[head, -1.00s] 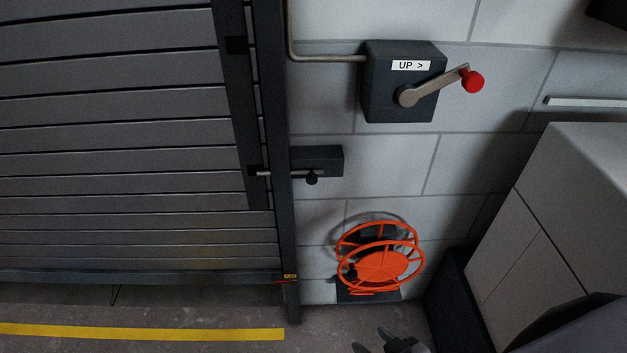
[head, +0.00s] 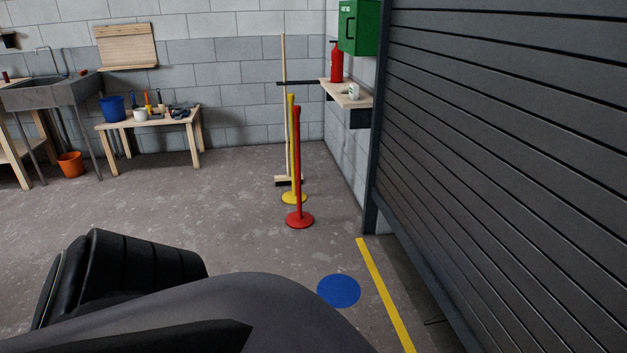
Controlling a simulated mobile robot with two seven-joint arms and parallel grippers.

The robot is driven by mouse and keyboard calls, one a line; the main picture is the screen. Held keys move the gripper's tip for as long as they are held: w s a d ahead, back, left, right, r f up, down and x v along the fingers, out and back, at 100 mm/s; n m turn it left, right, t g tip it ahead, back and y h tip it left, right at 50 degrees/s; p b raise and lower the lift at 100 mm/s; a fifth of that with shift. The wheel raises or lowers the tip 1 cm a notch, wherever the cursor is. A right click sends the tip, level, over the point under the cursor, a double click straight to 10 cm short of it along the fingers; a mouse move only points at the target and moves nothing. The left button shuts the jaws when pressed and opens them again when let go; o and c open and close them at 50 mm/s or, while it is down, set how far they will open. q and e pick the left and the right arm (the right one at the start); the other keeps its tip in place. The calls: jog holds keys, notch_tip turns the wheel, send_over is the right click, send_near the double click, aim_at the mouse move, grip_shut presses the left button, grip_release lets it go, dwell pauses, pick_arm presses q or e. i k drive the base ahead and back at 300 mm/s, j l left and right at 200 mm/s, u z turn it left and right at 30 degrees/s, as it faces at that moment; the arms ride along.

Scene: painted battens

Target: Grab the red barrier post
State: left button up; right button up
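A dark part of my own arm fills the lower left of the view. Neither gripper's fingers show.
A blue disc (head: 339,290) lies on the floor before the posts. A yellow floor line (head: 385,294) runs along the shutter (head: 500,150) at right. A wall shelf (head: 345,93) holds a red extinguisher (head: 336,63). A low bench (head: 150,121) stands back left. The middle floor is clear.

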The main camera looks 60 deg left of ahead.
aim_at(299, 218)
jog(key=u, duration=2.1)
jog(key=i+z, duration=0.2)
jog(key=z, duration=0.2)
jog(key=i+j+z, duration=0.15)
jog(key=z, duration=0.25)
jog(key=i+j+z, duration=0.3)
jog(key=i+j, duration=0.7)
jog(key=i+j+z, duration=0.1)
jog(key=i+j, duration=0.25)
jog(key=j, duration=0.15)
jog(key=i+j, duration=0.3)
jog(key=j, duration=0.15)
jog(key=i+j, duration=0.35)
jog(key=i+j+z, duration=0.1)
jog(key=i+j, duration=0.2)
jog(key=j, duration=0.25)
